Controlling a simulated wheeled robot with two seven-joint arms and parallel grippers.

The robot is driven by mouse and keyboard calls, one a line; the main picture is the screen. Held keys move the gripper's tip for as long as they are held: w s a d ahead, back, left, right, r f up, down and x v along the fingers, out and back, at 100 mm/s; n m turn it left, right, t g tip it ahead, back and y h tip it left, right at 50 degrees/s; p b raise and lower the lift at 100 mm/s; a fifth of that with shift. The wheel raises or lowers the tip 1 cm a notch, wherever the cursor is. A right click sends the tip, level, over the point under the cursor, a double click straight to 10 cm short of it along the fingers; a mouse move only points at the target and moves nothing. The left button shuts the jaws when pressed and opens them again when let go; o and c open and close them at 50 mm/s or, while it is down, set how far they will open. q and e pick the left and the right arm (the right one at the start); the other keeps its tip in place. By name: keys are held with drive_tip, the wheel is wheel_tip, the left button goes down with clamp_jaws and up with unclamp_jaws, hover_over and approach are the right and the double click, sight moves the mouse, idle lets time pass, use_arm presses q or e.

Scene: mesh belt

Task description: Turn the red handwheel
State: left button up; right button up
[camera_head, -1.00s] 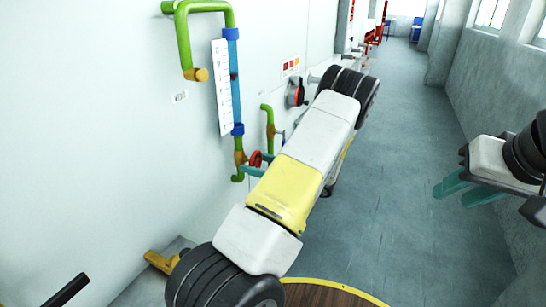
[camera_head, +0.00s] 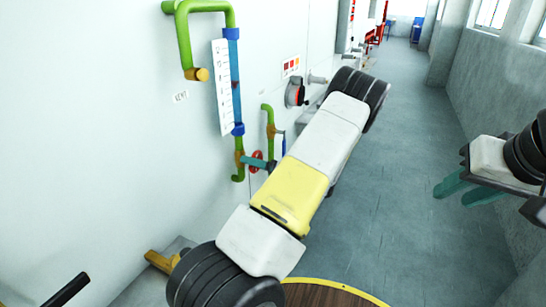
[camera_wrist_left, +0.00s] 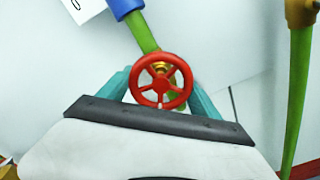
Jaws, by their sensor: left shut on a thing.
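The red handwheel (camera_head: 255,169) is on the pipework low on the wall, partly hidden by a teal finger of my left gripper (camera_head: 257,162). In the left wrist view the handwheel (camera_wrist_left: 160,84) faces the camera, with its round rim, spokes and brass-coloured hub visible. The teal fingers of my left gripper (camera_wrist_left: 160,95) stand on either side of it, shut on the wheel. Their tips are partly hidden behind the rim. My right gripper (camera_head: 463,189) is at the right of the head view, away from the wall, with its teal fingers apart and empty.
A green and blue pipe (camera_head: 236,95) with a white scale plate (camera_head: 222,88) rises above the wheel. A second green pipe (camera_head: 269,118) stands close to its right. The floor (camera_head: 390,170) on the right is clear.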

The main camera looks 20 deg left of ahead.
idle(0.5)
use_arm(q)
drive_tip(key=o, duration=1.4)
drive_tip(key=shift+c, duration=0.2)
drive_tip(key=d, duration=0.8)
drive_tip(key=shift+s, duration=0.3)
